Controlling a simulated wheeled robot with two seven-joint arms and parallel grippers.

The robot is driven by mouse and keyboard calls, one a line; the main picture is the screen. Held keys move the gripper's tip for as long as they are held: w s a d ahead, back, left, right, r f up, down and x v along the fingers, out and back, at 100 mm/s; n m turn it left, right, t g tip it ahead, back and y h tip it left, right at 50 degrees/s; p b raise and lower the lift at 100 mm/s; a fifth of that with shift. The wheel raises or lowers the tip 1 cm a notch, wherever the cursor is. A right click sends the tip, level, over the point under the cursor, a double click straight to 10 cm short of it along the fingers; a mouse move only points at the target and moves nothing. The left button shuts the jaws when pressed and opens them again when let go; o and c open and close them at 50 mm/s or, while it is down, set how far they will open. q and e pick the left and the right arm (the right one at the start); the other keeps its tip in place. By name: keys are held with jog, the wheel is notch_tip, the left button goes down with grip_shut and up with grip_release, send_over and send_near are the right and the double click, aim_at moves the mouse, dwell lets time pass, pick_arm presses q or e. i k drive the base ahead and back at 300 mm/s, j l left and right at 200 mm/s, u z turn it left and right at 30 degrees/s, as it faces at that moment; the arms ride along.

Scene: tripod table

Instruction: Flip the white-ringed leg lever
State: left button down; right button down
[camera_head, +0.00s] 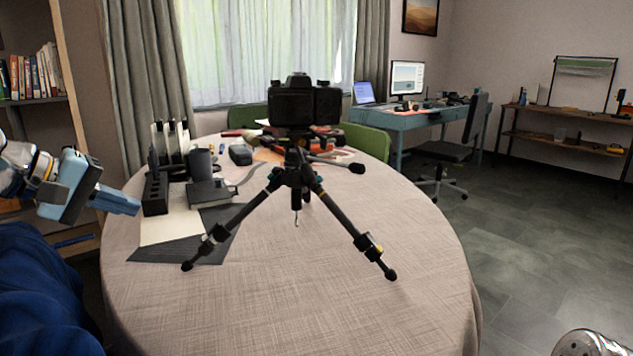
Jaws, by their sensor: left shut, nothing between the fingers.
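A black camera (298,103) sits on a dark tripod (292,177) standing on the round table. Its front left leg (240,216) has a lever clamp (215,236) low down with a small pale ring, which looks white. Its front right leg (340,212) has a similar clamp (368,245) with a yellow ring. The third leg is mostly hidden behind the tripod. I cannot tell the levers' positions at this size. My left gripper (136,207) is shut and empty at the table's left edge, apart from the tripod. My right gripper is out of view.
The round table (300,310) has a pale cloth, and its front is clear. A black holder (156,193), a dark device (208,190) and a dark mat (185,247) lie left of the tripod. Clutter lies behind it. A green chair (367,140) stands behind the table.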

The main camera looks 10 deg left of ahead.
aim_at(204, 237)
jog(key=k, duration=1.5)
